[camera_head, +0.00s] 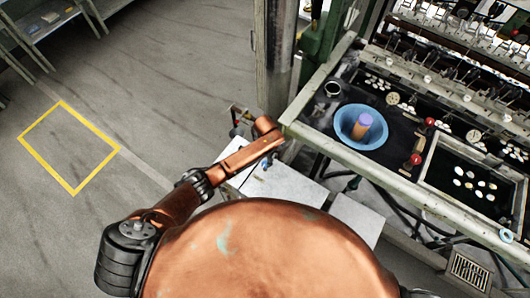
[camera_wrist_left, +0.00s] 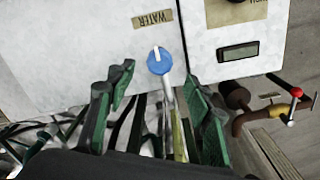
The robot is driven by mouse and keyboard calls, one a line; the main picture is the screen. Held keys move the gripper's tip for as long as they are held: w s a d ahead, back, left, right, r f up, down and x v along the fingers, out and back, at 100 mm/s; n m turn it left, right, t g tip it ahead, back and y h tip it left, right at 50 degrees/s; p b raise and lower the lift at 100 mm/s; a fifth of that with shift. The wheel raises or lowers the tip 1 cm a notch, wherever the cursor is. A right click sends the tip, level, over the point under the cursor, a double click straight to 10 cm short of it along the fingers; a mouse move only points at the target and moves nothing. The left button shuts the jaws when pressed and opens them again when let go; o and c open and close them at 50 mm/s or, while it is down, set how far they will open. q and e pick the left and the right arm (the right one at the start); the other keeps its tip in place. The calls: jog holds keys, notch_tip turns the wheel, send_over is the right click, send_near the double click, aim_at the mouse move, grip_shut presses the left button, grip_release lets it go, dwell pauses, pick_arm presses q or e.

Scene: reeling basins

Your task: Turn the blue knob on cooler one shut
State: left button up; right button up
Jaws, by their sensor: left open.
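The blue knob (camera_wrist_left: 159,61) sits on a white panel below a tan label (camera_wrist_left: 152,18) that reads WATER. Its white pointer mark points up in the left wrist view, nearly straight. My left gripper (camera_wrist_left: 157,79) is open, with a green-padded finger to either side of the knob's line and nothing between them. The knob shows just ahead of the fingertips, and I see no contact. In the head view my left arm reaches over the white boxes (camera_head: 290,187), and the fingers are hard to make out there. No cooler number is readable. My right gripper is not in view.
A second white panel with a dark display (camera_wrist_left: 238,52) stands to the right. Beside it is a brass pipe with a red-tipped valve (camera_wrist_left: 296,92). The bench with a blue basin (camera_head: 348,139) is right of my arm. Open floor lies left.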

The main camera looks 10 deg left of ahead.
aim_at(265, 164)
pick_arm(q)
notch_tip(265, 164, up, 6)
jog(key=shift+f, duration=0.1)
dwell(0.6)
